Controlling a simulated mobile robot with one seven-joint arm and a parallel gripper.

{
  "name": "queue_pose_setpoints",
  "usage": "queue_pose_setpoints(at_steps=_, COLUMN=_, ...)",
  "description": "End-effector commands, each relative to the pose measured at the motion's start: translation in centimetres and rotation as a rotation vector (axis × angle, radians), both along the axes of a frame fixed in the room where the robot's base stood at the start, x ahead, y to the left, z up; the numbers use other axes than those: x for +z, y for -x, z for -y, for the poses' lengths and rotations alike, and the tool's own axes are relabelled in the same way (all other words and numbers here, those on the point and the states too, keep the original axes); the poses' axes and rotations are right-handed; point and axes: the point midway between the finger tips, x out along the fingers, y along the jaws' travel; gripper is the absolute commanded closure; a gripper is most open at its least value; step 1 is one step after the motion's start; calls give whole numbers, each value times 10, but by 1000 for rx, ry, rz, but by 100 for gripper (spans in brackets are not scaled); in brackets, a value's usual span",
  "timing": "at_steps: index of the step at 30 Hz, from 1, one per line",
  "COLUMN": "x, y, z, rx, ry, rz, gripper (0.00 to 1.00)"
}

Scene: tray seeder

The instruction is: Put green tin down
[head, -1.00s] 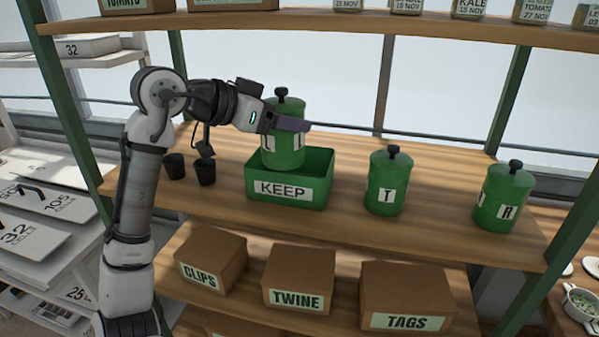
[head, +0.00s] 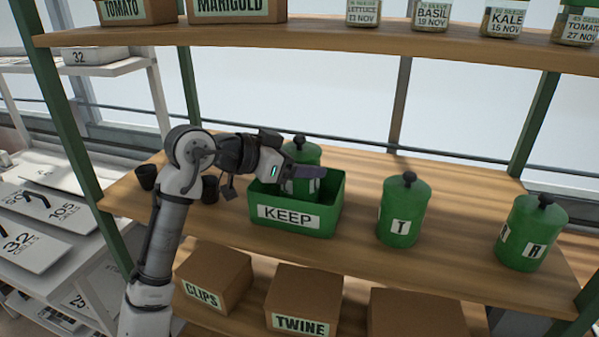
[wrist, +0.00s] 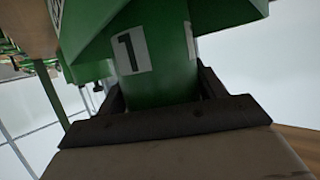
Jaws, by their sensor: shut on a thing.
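A green tin (head: 303,157) with a black knob on its lid is in my gripper (head: 306,173), which is shut on it. The tin is upright, with its lower part inside the green box labelled KEEP (head: 262,216). The box's front wall hides the tin's base, so I cannot tell whether it touches the bottom. In the wrist view the tin (wrist: 172,60) sits between the fingers, with a white label on its side. Two other green tins stand on the shelf to the right, one marked T (head: 404,205) and one marked R (head: 530,236).
The wooden shelf (head: 350,250) is clear between the box and the tins. Small black pots (head: 210,188) stand left of the box. An upper shelf (head: 330,35) with jars and boxes runs overhead. Cardboard boxes, including TWINE (head: 303,300), sit below.

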Motion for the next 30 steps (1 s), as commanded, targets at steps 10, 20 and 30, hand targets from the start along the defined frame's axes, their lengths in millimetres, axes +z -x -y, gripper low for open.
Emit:
queue_pose_setpoints(at_steps=10, x=-27, y=0, z=0, rx=0, ry=2, rz=0, gripper=63)
queue_pose_setpoints(at_steps=20, x=-31, y=0, z=0, rx=0, ry=1, rz=-2, gripper=17)
queue_pose_setpoints(at_steps=30, x=-29, y=0, z=0, rx=0, ry=1, rz=-2, gripper=9)
